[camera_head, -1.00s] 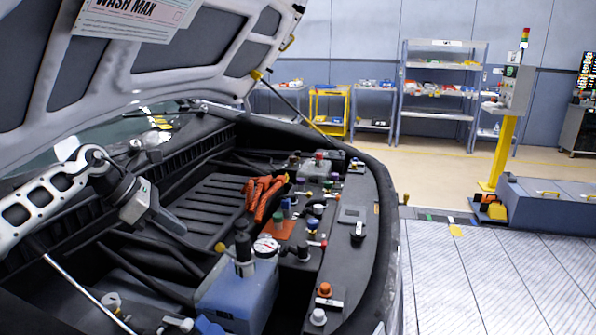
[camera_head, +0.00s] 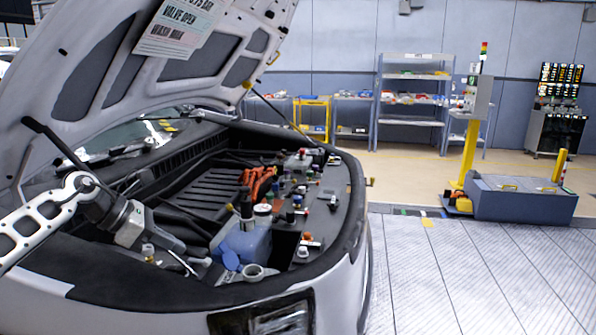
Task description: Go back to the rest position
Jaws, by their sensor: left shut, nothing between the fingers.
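My left arm comes in from the left edge over the engine bay's near left side. My left gripper (camera_head: 136,238) is shut and empty, its fingers pointing down to the right. It is left of the blue tank (camera_head: 246,242) and apart from it. My right gripper is not in view.
The raised hood (camera_head: 100,75) hangs over the bay, with a printed sheet (camera_head: 178,28) on it. The car's front edge and headlight (camera_head: 265,318) are close in front. Open floor (camera_head: 450,275) lies to the right, with a blue-grey bench unit (camera_head: 520,200) beyond.

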